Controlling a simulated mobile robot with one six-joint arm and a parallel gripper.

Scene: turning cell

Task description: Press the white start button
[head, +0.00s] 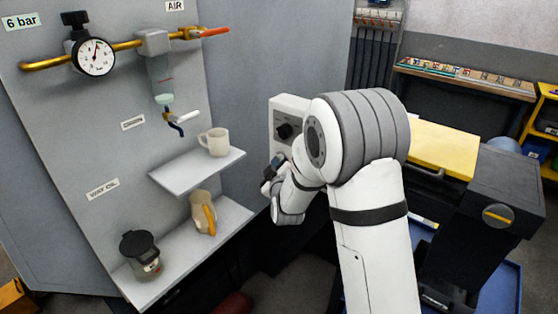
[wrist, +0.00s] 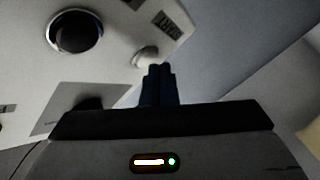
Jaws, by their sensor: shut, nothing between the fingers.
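The white start button (wrist: 146,55) is a small pale dome on the light control panel (wrist: 112,62) in the wrist view, beside a dark label that appears to read START. My gripper (wrist: 158,70) is shut and empty. In the picture its dark fingertips lie just below and right of the button; I cannot tell whether they touch it. In the head view, my gripper (head: 271,172) is at the lower front of the white control box (head: 288,106), and the button cannot be made out there.
A large black round knob (wrist: 75,30) is left of the button. A grey plate with a dark switch (wrist: 88,103) is below, partly hidden by my gripper. Left of the arm, a shelf (head: 190,177) holds a pale mug (head: 215,141). A yellow-topped machine part (head: 443,147) is at right.

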